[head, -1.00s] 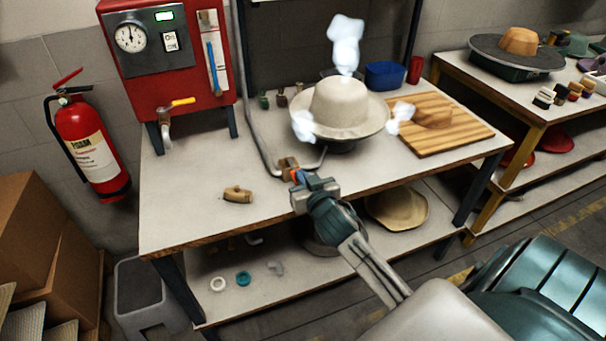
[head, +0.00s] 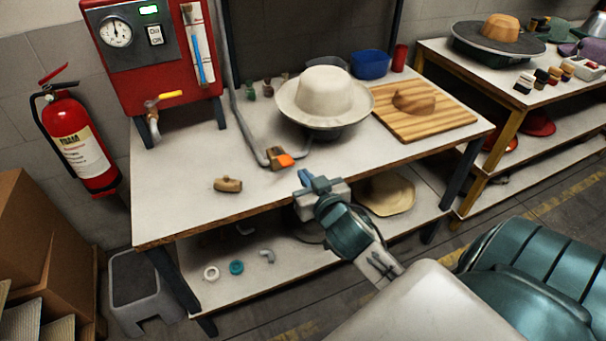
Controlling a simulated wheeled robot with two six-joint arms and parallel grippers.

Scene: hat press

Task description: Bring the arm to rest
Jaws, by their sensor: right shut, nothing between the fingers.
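My right gripper (head: 305,180) is shut and empty, just off the front edge of the workbench (head: 190,212). It is apart from the orange-ended valve (head: 279,158) on the steam pipe, which lies a little behind and left of it. A cream felt hat (head: 325,92) sits brim down on the dark steamer, with no steam showing. My left gripper is not in the head view.
A wooden board with a hat block (head: 415,103) lies on the bench at right. A small wooden tool (head: 228,185) lies front left. The red boiler (head: 160,60) stands back left. A tan hat (head: 388,194) rests on the lower shelf. The front middle bench is clear.

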